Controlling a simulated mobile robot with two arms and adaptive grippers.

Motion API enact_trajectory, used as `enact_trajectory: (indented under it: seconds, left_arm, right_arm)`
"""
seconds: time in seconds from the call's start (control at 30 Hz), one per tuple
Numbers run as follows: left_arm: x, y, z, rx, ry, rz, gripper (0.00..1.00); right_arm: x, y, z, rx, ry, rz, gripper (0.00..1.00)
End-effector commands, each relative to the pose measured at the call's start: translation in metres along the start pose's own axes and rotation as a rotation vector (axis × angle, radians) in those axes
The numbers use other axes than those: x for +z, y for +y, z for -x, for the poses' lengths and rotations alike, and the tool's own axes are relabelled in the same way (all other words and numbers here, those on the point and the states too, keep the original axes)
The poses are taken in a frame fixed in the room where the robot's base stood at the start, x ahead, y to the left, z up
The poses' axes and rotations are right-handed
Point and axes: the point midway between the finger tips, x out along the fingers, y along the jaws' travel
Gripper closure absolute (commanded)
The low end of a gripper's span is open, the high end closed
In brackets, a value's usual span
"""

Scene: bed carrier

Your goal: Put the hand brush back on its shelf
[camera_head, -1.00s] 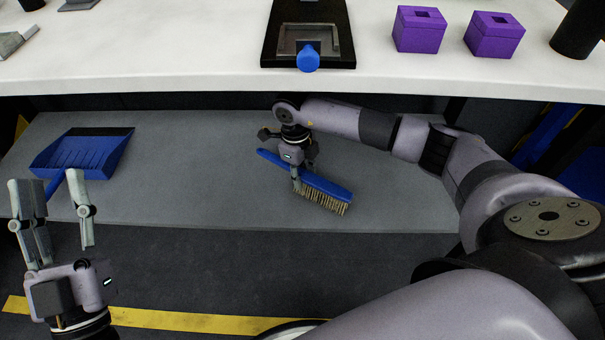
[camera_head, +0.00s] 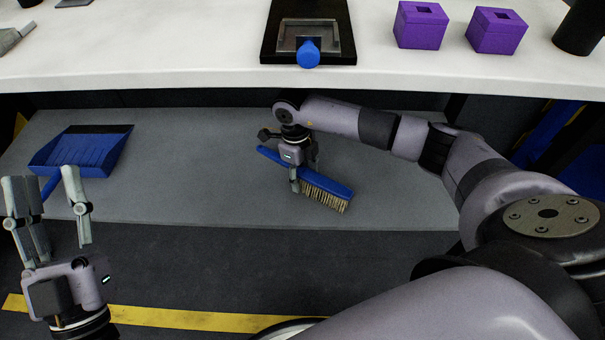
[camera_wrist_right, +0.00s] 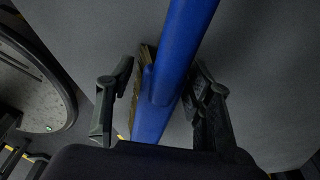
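The hand brush (camera_head: 325,185), blue with pale bristles, lies on the grey lower shelf (camera_head: 400,205) under the white worktop, bristles facing down and front. In the right wrist view the blue handle (camera_wrist_right: 180,50) runs between the two fingers (camera_wrist_right: 160,85). The left finger stands apart from the brush with a small gap; the right finger is close beside it, contact unclear. My left gripper (camera_head: 45,205) is open and empty at the front left.
A blue dustpan (camera_head: 85,150) lies on the left of the shelf, beyond my left gripper. The worktop edge (camera_head: 180,85) overhangs behind my right wrist. Two purple boxes (camera_head: 420,25) and a black fixture with a blue knob (camera_head: 308,53) stand on the worktop. The shelf is clear between dustpan and brush.

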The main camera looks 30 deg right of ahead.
Motion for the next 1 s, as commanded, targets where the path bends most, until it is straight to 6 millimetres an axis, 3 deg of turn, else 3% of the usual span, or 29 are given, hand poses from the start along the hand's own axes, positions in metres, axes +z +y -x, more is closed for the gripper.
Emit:
enact_trajectory:
  seconds: [0.3, 0.43, 0.8, 1.0]
  left_arm:
    - [0.000, 0.000, 0.001, -0.001, -0.004, 0.003, 0.60]
    - [0.000, 0.000, 0.001, -0.001, -0.004, 0.002, 0.60]
    - [0.000, 0.000, 0.000, -0.001, -0.002, 0.000, 0.60]
    - [0.000, 0.000, 0.000, 0.000, -0.002, 0.000, 0.60]
  right_arm:
    - [0.000, -0.001, 0.002, -0.001, -0.002, -0.001, 0.48]
    - [0.001, -0.001, 0.012, -0.003, -0.005, 0.000, 0.48]
    - [0.001, -0.001, 0.086, -0.003, -0.006, 0.000, 0.48]
    - [0.001, -0.001, 0.113, -0.002, -0.003, -0.001, 0.48]
